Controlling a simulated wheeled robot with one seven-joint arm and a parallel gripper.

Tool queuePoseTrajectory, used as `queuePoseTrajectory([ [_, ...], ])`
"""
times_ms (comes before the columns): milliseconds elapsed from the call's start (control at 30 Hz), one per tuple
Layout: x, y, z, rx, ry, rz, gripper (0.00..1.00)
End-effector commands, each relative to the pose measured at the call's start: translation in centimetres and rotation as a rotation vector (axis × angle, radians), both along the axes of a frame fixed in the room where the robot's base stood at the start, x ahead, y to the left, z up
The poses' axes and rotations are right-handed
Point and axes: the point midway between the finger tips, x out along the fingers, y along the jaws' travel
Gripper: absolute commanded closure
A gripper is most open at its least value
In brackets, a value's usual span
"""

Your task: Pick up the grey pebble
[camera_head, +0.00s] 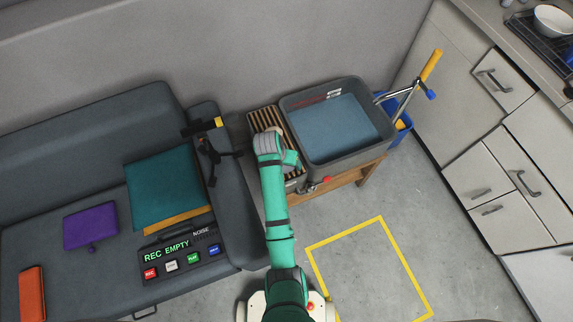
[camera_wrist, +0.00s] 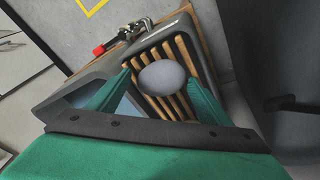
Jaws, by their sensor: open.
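The grey pebble (camera_wrist: 162,78) shows in the wrist view as a smooth oval lying on a slatted wooden rack (camera_wrist: 186,50). My gripper (camera_wrist: 161,88) is open, with one green finger on each side of the pebble in that view. I cannot tell whether either finger touches it. In the head view, my green arm reaches to the rack (camera_head: 262,115), and my gripper (camera_head: 290,160) is at the rack's near part. The pebble is hidden there behind my arm and wrist.
A grey basin (camera_head: 385,150) with a blue-grey inside stands right beside the rack on a wooden bench (camera_head: 368,173). A red-handled tap (camera_head: 326,180) is at its near edge. A grey sofa (camera_head: 238,215) stands to the left. The floor inside the yellow outline (camera_head: 328,240) is clear.

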Motion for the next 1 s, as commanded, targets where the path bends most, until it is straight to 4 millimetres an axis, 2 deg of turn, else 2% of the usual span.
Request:
queuePoseTrajectory([
  [33, 0.0, 0.0, 0.0, 0.0, 0.0, 0.0, 0.27],
  [200, 0.0, 0.0, 0.0, 0.0, 0.0, 0.0, 0.68],
  [267, 0.0, 0.0, 0.0, 0.0, 0.0, 0.0, 0.81],
  [567, 0.1, 0.0, 0.6, 0.0, -0.001, 0.0, 0.81],
  [667, 0.2, 0.0, 1.8, 0.0, -0.004, 0.0, 0.81],
  [1000, 0.1, 0.0, 8.0, 0.001, -0.005, 0.0, 0.81],
])
